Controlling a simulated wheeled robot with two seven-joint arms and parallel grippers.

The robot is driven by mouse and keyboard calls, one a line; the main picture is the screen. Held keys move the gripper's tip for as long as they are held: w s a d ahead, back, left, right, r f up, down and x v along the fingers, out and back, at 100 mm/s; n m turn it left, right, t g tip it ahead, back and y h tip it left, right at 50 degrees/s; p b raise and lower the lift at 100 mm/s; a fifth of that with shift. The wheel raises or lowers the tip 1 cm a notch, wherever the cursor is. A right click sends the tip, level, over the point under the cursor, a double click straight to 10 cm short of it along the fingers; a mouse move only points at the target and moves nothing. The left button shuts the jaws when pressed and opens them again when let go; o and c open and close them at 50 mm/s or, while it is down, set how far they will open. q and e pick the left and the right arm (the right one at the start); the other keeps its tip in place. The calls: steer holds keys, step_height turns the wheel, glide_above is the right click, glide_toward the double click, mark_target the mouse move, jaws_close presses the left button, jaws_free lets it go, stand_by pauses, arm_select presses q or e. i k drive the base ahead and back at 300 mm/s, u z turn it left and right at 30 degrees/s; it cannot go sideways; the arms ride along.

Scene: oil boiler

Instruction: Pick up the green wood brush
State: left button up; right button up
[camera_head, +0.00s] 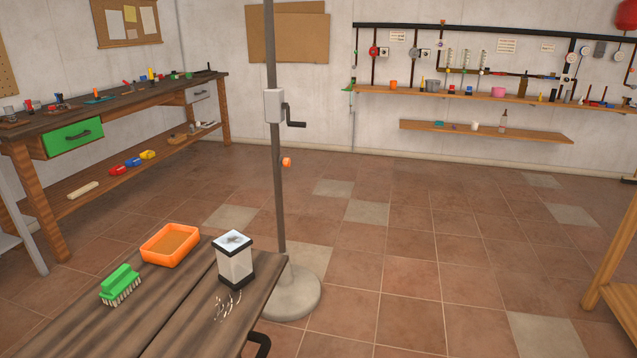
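The green wood brush (120,285) lies on the near wooden table (175,320), towards its left edge. Its green back faces up and its pale bristles point down to the tabletop. Nothing covers it. Neither of my grippers shows in the head view.
An orange tray (171,245) stands just behind the brush, and a black-and-white container (235,262) stands to the right. A grey pole (276,150) on a round base (292,296) rises beside the table. A long workbench (110,100) lines the left wall. The tiled floor (400,250) is open at the right.

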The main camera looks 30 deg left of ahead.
mark_target(119, 284)
steer(key=i, duration=2.5)
steer(key=u, duration=3.8)
